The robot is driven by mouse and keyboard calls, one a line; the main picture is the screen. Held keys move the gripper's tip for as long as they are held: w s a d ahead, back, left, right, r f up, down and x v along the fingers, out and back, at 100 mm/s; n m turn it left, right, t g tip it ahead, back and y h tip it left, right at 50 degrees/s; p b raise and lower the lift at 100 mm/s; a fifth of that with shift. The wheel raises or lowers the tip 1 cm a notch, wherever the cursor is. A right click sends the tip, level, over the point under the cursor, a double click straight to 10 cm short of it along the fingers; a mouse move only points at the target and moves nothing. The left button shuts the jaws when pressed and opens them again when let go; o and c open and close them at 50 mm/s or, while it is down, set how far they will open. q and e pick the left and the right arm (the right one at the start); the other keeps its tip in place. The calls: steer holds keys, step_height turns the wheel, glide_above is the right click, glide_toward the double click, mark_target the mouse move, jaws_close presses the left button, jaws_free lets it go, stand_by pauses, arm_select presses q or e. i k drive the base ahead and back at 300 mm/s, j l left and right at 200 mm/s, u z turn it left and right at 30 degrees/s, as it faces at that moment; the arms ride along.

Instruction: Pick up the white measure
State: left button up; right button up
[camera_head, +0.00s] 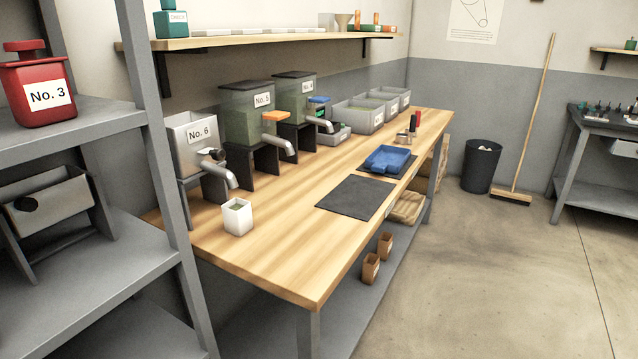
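The white measure (238,222) is a small, square, open-topped white cup with something greenish inside. It stands upright on the wooden workbench (290,265), near its left end, just in front of the No. 6 dispenser (194,143) and close to its grey spout (222,172). Nothing touches or covers the measure. Neither of my grippers shows in the head view.
The No. 5 dispenser (250,115) and another dispenser stand farther back. A grey shelf upright (160,160) stands at left. The bench front is clear.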

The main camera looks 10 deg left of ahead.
mark_target(237, 217)
steer(key=i+l, duration=0.45)
steer(key=i+l+u, duration=0.1)
steer(key=u, duration=0.25)
steer(key=i+l+u, duration=0.1)
steer(key=u, duration=0.25)
steer(key=i+l+u, duration=0.15)
steer(key=u, duration=0.2)
